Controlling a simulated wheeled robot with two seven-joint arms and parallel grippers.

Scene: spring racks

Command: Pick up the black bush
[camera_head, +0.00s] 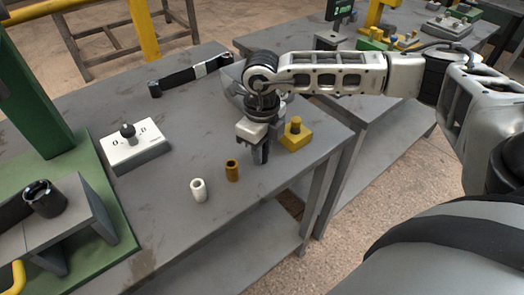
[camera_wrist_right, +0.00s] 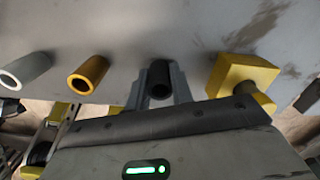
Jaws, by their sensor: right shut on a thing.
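My right gripper (camera_head: 260,151) points down at the right part of the grey table. In the right wrist view its fingers (camera_wrist_right: 161,88) are closed around the black bush (camera_wrist_right: 160,76), a short dark tube standing upright between them. In the head view the bush is mostly hidden by the fingers. I cannot tell whether the bush touches the table. My left gripper is not in view.
An orange-brown bush (camera_head: 232,170) and a white bush (camera_head: 198,189) stand left of the gripper. A yellow block with a knob (camera_head: 295,134) is close on its right. A white switch box (camera_head: 135,148) and green press base (camera_head: 110,215) are further left.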

